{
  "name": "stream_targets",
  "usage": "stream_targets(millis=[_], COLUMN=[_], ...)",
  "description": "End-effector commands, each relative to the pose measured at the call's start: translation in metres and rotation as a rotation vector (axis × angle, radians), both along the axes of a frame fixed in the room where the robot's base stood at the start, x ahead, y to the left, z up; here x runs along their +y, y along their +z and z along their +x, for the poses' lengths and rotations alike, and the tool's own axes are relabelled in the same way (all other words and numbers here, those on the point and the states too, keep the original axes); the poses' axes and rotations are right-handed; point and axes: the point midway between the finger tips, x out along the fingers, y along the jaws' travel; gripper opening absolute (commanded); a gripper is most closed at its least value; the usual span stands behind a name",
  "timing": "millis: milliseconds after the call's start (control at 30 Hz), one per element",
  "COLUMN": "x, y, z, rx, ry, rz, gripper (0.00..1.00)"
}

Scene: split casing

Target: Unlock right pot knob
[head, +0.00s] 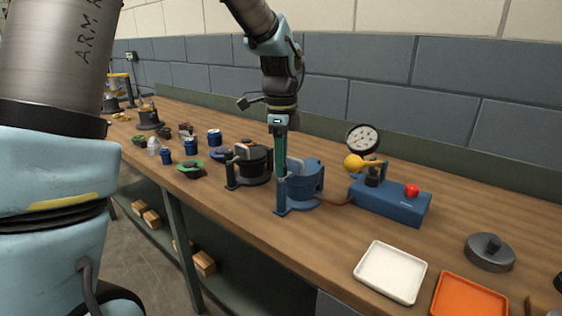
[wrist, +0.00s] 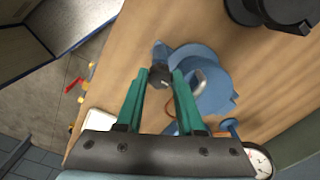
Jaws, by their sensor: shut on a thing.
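The right pot (head: 308,185) is a blue casing with an open top and a bracket on its left side. It also shows in the wrist view (wrist: 215,65). My gripper (head: 281,172) points down over the left side of this pot. In the wrist view, the teal fingers of my gripper (wrist: 160,80) are shut on a small dark knob (wrist: 158,75) beside the blue pot. The knob has a light mark on it. In the head view the knob is hidden by the fingers.
A black pot (head: 255,167) stands close to the left. A blue box (head: 392,203) with a red button, a yellow part (head: 360,163) and a gauge (head: 363,139) stands to the right. A white tray (head: 391,272) and an orange tray (head: 468,298) lie near the front edge.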

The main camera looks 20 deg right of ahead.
Motion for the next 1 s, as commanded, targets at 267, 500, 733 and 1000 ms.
stream_targets(millis=[267,500,733,1000], x=[0.0005,0.0,0.0003,0.0], y=[0.0007,0.0008,0.0005,0.0004], z=[-0.0003,-0.0007,-0.0008,-0.0008], rx=[0.002,0.002,0.002,0.0], ry=[0.119,0.322,0.542,0.798], rz=[0.002,0.001,0.002,0.001], gripper=[0.0,0.0,0.0,0.0])
